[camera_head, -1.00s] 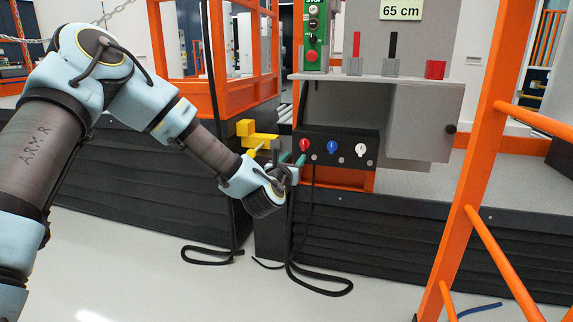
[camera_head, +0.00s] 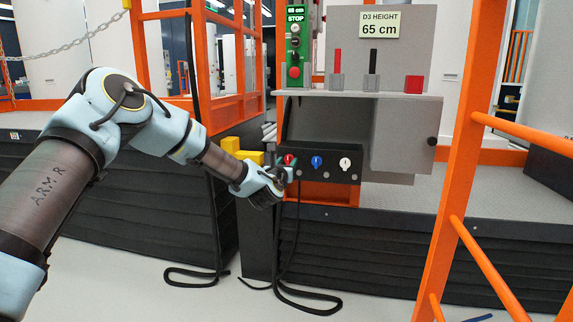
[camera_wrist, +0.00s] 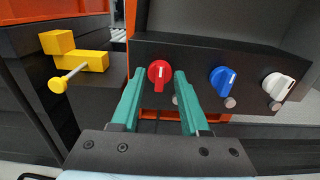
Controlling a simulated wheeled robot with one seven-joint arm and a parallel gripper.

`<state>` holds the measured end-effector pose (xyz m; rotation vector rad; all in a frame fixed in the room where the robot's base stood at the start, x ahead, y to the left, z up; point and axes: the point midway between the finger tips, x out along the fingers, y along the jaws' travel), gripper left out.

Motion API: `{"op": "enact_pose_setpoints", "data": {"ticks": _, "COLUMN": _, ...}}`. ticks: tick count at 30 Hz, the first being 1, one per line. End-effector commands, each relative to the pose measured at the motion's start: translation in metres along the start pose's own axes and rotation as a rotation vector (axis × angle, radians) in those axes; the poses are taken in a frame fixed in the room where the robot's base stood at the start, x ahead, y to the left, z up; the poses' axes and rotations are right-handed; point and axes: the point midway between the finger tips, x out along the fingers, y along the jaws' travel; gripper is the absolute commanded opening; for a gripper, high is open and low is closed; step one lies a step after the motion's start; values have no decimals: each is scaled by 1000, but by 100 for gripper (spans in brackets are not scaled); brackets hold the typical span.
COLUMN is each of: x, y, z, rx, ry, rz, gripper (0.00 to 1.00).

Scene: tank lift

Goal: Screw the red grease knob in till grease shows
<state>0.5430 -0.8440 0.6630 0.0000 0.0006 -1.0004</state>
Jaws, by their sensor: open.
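The red knob (camera_wrist: 159,73) sits on the front of a dark box, leftmost in a row with a blue knob (camera_wrist: 222,79) and a white knob (camera_wrist: 278,86). My gripper (camera_wrist: 154,80) is open, its two teal fingers on either side of the red knob in the wrist view, with nothing between them below it. I cannot tell whether the fingers touch it. In the head view the red knob (camera_head: 289,160) shows just beside my gripper (camera_head: 284,173). No grease is visible.
A yellow block with a pin (camera_wrist: 75,58) stands left of the box. A grey shelf (camera_head: 355,93) juts out above. An orange rail (camera_head: 452,190) stands at the right. Black cables hang below to the floor.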

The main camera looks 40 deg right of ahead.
Motion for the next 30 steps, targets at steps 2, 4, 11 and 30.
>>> {"op": "enact_pose_setpoints", "data": {"ticks": 2, "x": 0, "y": 0, "z": 0, "rx": 0, "ry": 0, "rz": 0, "gripper": 45}}
{"op": "enact_pose_setpoints", "data": {"ticks": 4, "x": 0, "y": 0, "z": 0, "rx": 0, "ry": 0, "rz": 0, "gripper": 45}}
{"op": "enact_pose_setpoints", "data": {"ticks": 11, "x": 0, "y": 0, "z": 0, "rx": 0, "ry": 0, "rz": 0, "gripper": 25}}
{"op": "enact_pose_setpoints", "data": {"ticks": 30, "x": 0, "y": 0, "z": 0, "rx": 1, "ry": -1, "rz": 0, "gripper": 0}}
